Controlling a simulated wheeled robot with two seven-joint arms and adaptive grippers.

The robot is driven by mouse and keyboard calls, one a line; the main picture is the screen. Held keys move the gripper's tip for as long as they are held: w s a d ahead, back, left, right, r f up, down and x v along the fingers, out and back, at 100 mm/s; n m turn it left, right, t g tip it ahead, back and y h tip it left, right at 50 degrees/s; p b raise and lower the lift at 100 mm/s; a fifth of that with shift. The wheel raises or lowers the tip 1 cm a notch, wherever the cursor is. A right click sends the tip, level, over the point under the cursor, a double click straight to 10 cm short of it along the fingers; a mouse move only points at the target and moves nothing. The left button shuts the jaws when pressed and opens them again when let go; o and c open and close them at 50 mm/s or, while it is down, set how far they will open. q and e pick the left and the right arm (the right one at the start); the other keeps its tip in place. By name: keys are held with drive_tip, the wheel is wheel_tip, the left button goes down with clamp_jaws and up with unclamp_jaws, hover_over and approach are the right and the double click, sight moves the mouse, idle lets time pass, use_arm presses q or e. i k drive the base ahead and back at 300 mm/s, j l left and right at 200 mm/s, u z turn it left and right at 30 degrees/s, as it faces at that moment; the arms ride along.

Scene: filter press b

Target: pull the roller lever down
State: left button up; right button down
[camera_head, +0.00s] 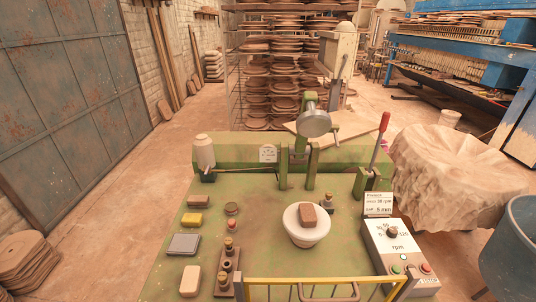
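The roller lever (378,148) stands at the right of the green machine bench, tilted a little to the right, with a red handle (384,121) at its top and a green bracket at its foot. The roller arm (300,133) rises between green posts at the middle and carries a round grey head (315,123). Below and in front of it is a white bowl-shaped mould (306,233) with a brown block (308,213) on it. Neither of my grippers shows in the head view.
A control box (397,247) marked rpm sits at the bench's front right, beside a white sign (378,204). A yellow rail (330,282) crosses the front. Small blocks and a bottle (204,152) stand at the left. A cloth-covered heap (433,178) lies right of the lever.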

sight(384, 119)
drive_tip(key=l+z, duration=0.1)
drive_tip(key=l, duration=0.4)
drive_tip(key=i+l+z, duration=0.15)
drive_tip(key=l, duration=0.35)
drive_tip(key=l+z, duration=0.1)
drive_tip(key=l, duration=0.4)
drive_tip(key=i+l+z, duration=0.15)
drive_tip(key=l, duration=0.3)
drive_tip(key=i+l+z, duration=0.1)
drive_tip(key=l, duration=0.35)
drive_tip(key=i+l+z, duration=0.1)
drive_tip(key=l, duration=0.4)
drive_tip(key=i+l+z, duration=0.15)
drive_tip(key=l, duration=0.25)
drive_tip(key=i+l+z, duration=0.1)
drive_tip(key=i+l, duration=0.15)
drive_tip(key=l, duration=0.2)
